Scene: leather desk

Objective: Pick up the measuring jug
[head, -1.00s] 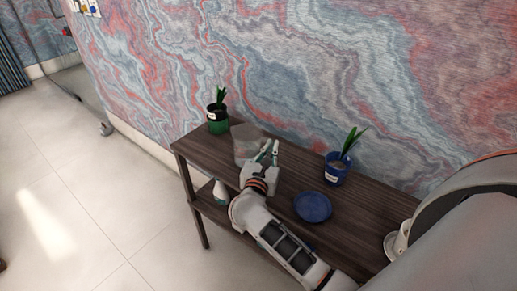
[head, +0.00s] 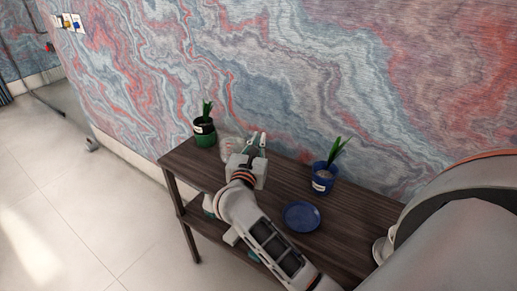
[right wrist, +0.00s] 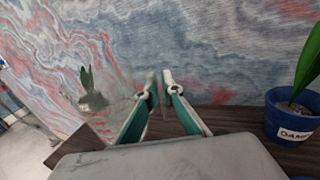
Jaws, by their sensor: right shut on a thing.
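The measuring jug (head: 228,149) is clear and faint, near the back left of the dark wooden table. My right gripper (head: 257,142) is at its right side, fingers pointing toward the wall. In the right wrist view the jug (right wrist: 122,108) shows as a see-through shape left of the fingers. There the right gripper (right wrist: 161,84) has its teal fingers converging, shut on the jug's edge or handle; I cannot tell which. The wrist partly hides the jug in the head view, and its base is hard to make out. My left gripper is not in view.
The table (head: 350,212) stands against the marbled wall. A blue plate (head: 301,217) lies in front, and a white cup (head: 381,250) is at the right.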

